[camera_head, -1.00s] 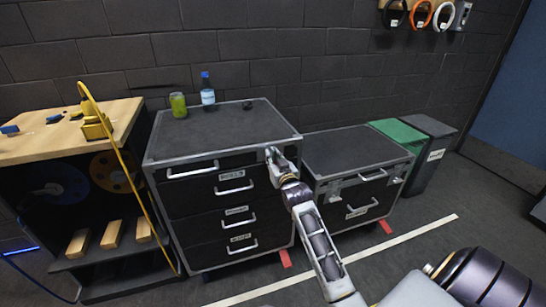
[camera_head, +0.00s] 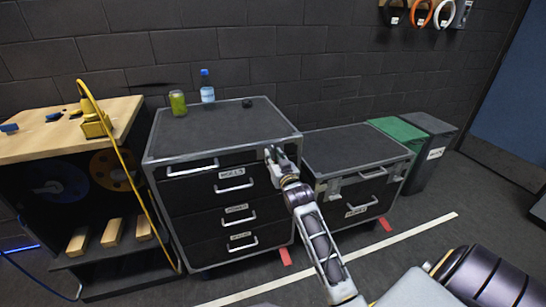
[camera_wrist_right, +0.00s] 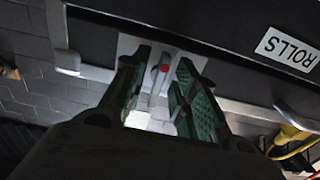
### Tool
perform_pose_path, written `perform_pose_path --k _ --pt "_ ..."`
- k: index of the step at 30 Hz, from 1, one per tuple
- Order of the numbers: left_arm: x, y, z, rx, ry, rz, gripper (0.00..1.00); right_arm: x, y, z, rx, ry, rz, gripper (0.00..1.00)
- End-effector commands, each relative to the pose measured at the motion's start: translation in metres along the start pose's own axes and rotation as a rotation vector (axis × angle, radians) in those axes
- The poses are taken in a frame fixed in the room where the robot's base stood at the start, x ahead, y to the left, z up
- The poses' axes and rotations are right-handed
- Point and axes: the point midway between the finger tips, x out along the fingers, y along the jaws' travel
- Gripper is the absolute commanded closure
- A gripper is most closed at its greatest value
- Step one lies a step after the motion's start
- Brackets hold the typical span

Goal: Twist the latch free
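The latch (camera_wrist_right: 162,74) is a slim pale lever with a red dot on a light plate, on the front of the drawer cabinet (camera_head: 160,225). It shows in the right wrist view between the two green-padded fingers of my right gripper (camera_wrist_right: 163,64). The fingers stand apart, one on each side of the latch; I cannot tell whether either touches it. In the head view, my right gripper (camera_head: 275,155) is at the cabinet's upper right front corner and hides the latch. My left gripper is not in view.
A green can (camera_head: 178,104) and a blue bottle (camera_head: 207,87) stand on the cabinet. A lower cabinet (camera_head: 350,152) is close on the right, with green (camera_head: 398,135) and dark bins beyond. A workbench (camera_head: 50,140) with a yellow cable (camera_head: 130,180) is at left.

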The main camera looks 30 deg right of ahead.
Motion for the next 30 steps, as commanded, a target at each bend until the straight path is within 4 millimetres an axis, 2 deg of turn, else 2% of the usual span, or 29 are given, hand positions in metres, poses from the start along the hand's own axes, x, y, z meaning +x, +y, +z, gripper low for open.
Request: perform_pose_path --k 30 --pt "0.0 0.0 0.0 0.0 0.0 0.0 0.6 -0.087 0.0 0.001 0.0 -0.001 0.0 0.71"
